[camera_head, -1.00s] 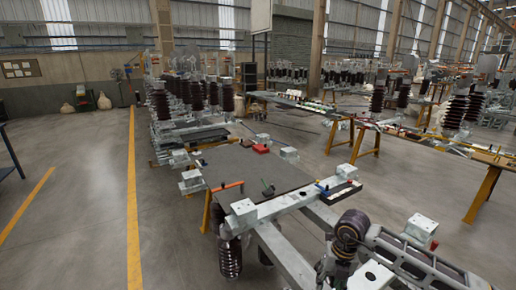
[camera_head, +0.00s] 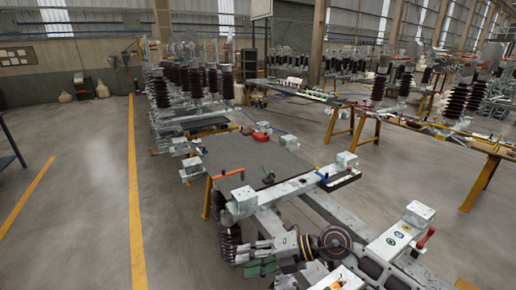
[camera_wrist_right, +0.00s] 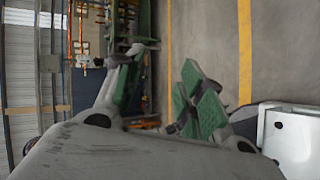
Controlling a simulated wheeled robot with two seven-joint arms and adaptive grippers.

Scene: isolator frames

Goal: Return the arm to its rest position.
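My right gripper (camera_head: 258,258) shows low in the head view, left of centre of its arm, with its fingers pointing left. Green pads show on it. It is beside the near left end of the grey metal frame and its dark ribbed insulator (camera_head: 229,240); I cannot tell whether they touch. In the right wrist view the two green-padded fingers (camera_wrist_right: 160,92) stand wide apart with nothing between them. The gripper is open and empty. My left gripper is not in view.
A dark work table (camera_head: 240,155) with orange legs stands beyond the frame. A white-grey block (camera_head: 413,213) with a red handle sits on the frame at the right. Rows of insulators (camera_head: 190,85) stand farther back. Open floor with a yellow line (camera_head: 135,200) lies at the left.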

